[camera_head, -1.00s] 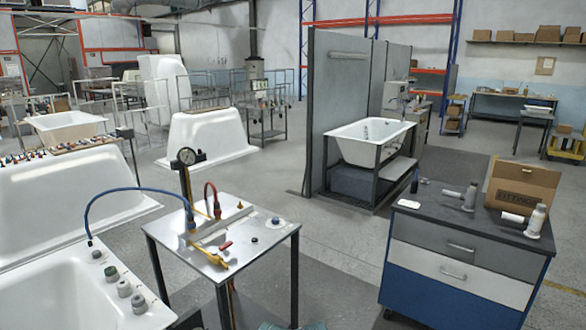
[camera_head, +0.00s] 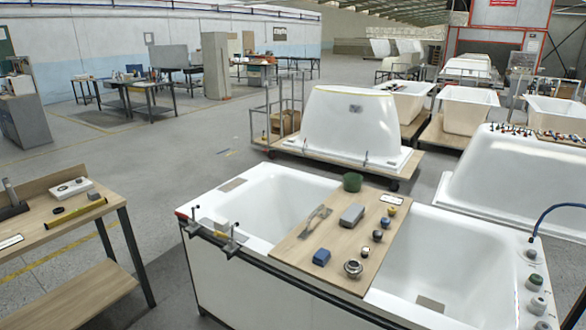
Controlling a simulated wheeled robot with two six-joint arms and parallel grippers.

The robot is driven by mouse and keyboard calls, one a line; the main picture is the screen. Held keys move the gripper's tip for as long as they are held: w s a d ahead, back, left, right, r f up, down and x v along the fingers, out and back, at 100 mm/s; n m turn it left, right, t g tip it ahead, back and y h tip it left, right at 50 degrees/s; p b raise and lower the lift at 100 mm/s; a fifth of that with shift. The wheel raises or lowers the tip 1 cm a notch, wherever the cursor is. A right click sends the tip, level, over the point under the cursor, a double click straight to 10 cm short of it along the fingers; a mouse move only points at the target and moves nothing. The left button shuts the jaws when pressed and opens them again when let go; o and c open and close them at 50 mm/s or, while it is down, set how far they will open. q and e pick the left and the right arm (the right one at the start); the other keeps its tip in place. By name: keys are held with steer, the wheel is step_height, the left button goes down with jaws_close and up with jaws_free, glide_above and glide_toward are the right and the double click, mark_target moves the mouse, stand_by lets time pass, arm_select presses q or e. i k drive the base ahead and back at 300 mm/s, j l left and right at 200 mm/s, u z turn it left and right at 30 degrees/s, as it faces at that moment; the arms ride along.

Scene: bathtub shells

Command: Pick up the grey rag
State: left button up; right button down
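I cannot pick out a grey rag with certainty. A grey, rounded block-like item (camera_head: 352,215) lies on the wooden board (camera_head: 296,243) laid across the white bathtub (camera_head: 262,207) in front of me; I cannot tell whether it is cloth. Neither of my grippers is in view.
The board also holds a trowel (camera_head: 314,222), a green bowl (camera_head: 352,182), a blue block (camera_head: 321,257) and a metal fitting (camera_head: 353,268). Clamps (camera_head: 232,240) sit on the tub's left rim. A wooden workbench (camera_head: 60,220) stands at left, with open floor between.

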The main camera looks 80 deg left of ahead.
mark_target(93, 195)
steer(key=u, duration=4.05)
